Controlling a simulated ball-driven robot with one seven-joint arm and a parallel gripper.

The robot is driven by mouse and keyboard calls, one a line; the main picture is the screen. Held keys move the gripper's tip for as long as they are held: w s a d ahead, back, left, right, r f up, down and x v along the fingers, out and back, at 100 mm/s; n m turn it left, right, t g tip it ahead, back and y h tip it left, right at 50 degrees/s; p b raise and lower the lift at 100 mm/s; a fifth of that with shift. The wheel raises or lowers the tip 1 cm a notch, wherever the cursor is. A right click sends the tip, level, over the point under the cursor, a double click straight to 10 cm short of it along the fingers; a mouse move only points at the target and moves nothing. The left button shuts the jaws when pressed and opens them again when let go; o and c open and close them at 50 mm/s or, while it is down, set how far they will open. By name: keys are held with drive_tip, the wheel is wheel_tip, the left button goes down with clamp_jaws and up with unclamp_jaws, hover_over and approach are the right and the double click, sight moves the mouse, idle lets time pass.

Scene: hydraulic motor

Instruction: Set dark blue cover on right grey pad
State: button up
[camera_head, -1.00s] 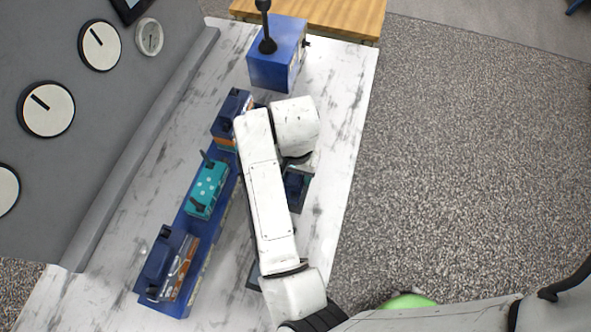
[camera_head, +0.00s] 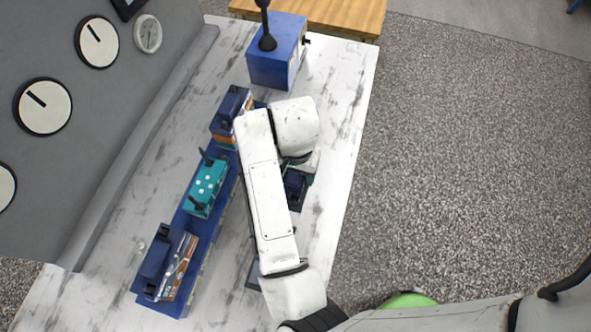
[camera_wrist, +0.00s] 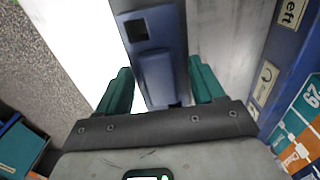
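The dark blue cover (camera_wrist: 160,60) stands between the two teal fingers of my gripper (camera_wrist: 160,85) in the wrist view, its sides against the fingertips. In the head view the cover (camera_head: 295,188) shows beside my forearm, over the right side of the white table, partly hidden. I cannot tell whether its underside touches anything. A dark grey pad (camera_head: 253,276) shows in part at the left of my arm's lower end. The right grey pad is not clearly visible; my arm and the cover block that area.
A long blue base (camera_head: 208,232) carries an uncovered teal block (camera_head: 206,188) in its middle and dark blue covered modules at the near end (camera_head: 170,263) and far end (camera_head: 231,112). A blue lever box (camera_head: 276,62) stands behind. A grey gauge panel (camera_head: 75,170) borders the left.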

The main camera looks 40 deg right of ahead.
drive_tip(key=shift+o, duration=1.2)
